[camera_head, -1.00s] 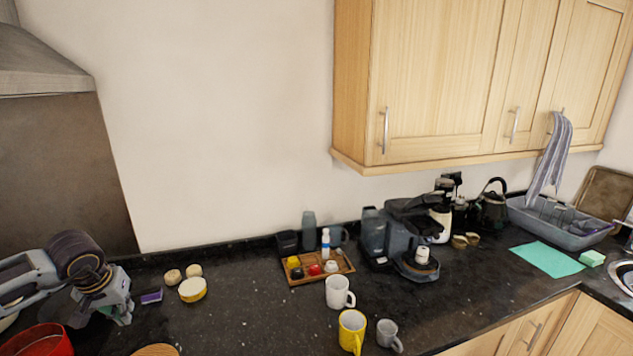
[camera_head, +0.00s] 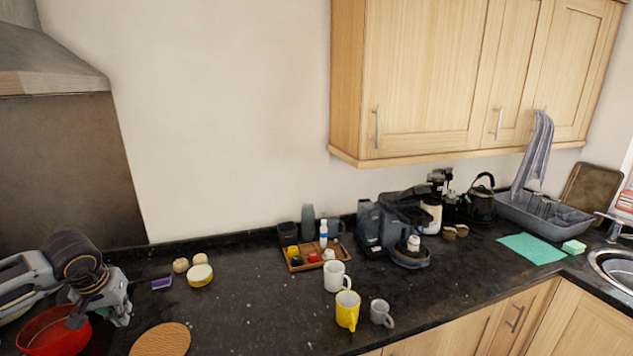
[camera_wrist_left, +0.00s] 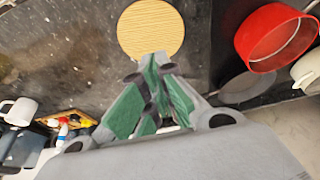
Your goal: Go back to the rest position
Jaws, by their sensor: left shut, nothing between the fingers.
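My left gripper (camera_head: 122,318) is at the left of the head view, above the counter beside the red pot (camera_head: 55,332). In the left wrist view its green-padded fingers (camera_wrist_left: 152,88) come together, shut with nothing between them. A round wooden board (camera_head: 160,340) lies on the counter just right of the gripper; it also shows in the left wrist view (camera_wrist_left: 150,30), beyond the fingertips. The red pot is at the upper right of that view (camera_wrist_left: 275,40). My right gripper is in neither view.
Near the left gripper are a purple sponge (camera_head: 161,283) and a yellow tin (camera_head: 200,275). A white mug (camera_head: 336,277), a yellow mug (camera_head: 346,312) and a grey mug (camera_head: 380,313) stand mid-counter. Behind them are a wooden tray (camera_head: 296,267) and a coffee machine (camera_head: 370,227).

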